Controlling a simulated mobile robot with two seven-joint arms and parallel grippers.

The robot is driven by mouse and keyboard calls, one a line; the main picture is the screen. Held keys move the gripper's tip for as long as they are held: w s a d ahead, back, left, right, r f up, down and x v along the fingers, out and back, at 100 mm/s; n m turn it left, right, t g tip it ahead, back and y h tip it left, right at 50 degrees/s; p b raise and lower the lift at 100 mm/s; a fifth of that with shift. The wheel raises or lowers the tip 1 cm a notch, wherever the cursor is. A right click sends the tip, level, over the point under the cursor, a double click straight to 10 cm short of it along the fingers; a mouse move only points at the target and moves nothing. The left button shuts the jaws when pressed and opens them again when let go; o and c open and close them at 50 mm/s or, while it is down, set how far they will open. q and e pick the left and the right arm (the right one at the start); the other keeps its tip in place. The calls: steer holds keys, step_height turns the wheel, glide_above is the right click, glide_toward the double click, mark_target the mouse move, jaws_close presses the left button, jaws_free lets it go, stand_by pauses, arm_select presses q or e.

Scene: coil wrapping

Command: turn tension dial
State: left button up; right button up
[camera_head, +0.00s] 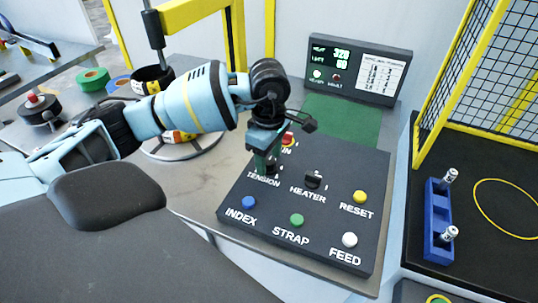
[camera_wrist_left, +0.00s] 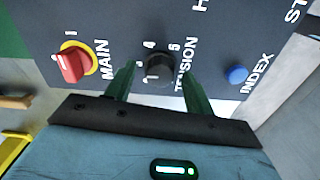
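The tension dial is a small black knob (camera_wrist_left: 159,67) with numbers around it and the word TENSION beside it in the left wrist view. In the head view it is mostly hidden behind my left gripper (camera_head: 266,160), above the TENSION label on the dark control panel (camera_head: 235,195). My left gripper also shows in the left wrist view (camera_wrist_left: 158,72), with its two green fingers apart, one on each side of the dial. Gaps show between the fingers and the knob. My right gripper is not in view.
A red main switch (camera_wrist_left: 75,64), black heater knob (camera_head: 314,179), yellow reset button (camera_head: 360,197), blue index button (camera_head: 249,202), green strap button (camera_head: 297,220) and white feed button (camera_head: 349,240) share the panel. A display box (camera_head: 358,70) stands behind. A yellow-framed mesh fence (camera_head: 480,80) is at right.

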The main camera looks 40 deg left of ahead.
mark_target(269, 160)
arm_select(q)
steer(key=shift+r, duration=3.95)
